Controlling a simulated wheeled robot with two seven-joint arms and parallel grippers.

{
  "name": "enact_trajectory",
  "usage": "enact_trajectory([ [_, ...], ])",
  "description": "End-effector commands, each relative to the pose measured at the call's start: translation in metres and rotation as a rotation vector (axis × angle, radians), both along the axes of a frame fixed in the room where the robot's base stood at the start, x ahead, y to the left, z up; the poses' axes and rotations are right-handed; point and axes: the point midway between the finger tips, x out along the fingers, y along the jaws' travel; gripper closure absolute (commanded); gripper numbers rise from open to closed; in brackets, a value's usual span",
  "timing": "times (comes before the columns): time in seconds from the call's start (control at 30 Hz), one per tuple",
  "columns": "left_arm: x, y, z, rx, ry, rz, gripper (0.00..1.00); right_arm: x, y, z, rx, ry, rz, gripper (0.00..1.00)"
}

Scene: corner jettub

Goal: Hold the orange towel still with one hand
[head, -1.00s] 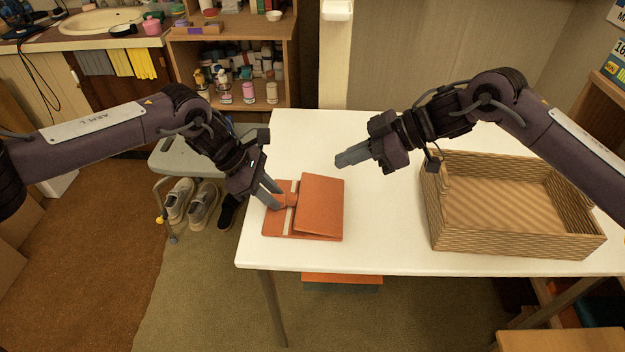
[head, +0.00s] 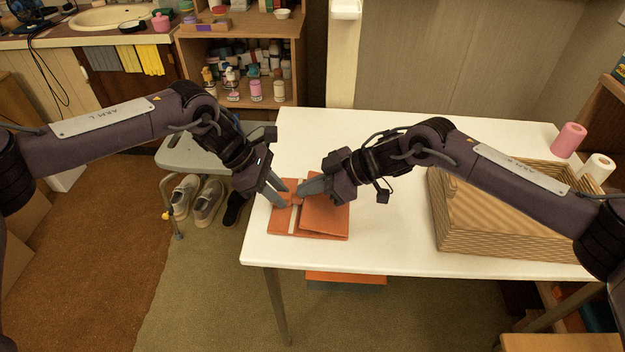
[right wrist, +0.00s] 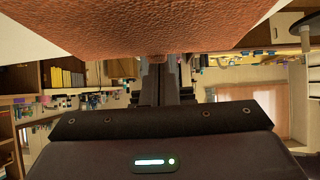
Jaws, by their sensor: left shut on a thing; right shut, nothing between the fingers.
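The orange towel (head: 325,222) lies folded on the white table near its front left edge, with a pale stripe along its left part. My left gripper (head: 284,203) comes in from the left and is shut on a raised pinch of the towel near the stripe. My right gripper (head: 299,195) is shut with nothing between its fingers, its tips at the towel close to the left fingertips. In the right wrist view the towel (right wrist: 150,25) fills the top, close to my right fingers (right wrist: 166,85); whether they touch it I cannot tell.
A woven basket (head: 470,240) stands on the right of the table (head: 400,255), partly behind my right arm. A pink roll (head: 569,140) and a white roll (head: 598,167) stand behind it. The table between towel and basket is clear. A grey stool (head: 190,155) is at left.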

Motion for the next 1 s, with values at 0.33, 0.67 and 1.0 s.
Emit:
enact_trajectory([
  [0.33, -0.001, 0.001, -0.003, 0.004, 0.004, 0.001, 1.0, 0.0, 0.003, -0.004, 0.003, 0.003, -0.001, 1.0],
  [0.67, -0.001, 0.001, -0.003, 0.004, 0.004, 0.001, 1.0, 0.0, 0.008, -0.013, 0.001, -0.001, 0.001, 1.0],
  [1.0, -0.001, 0.001, -0.003, 0.004, 0.004, 0.001, 1.0, 0.001, 0.007, -0.003, 0.001, -0.001, 0.0, 1.0],
])
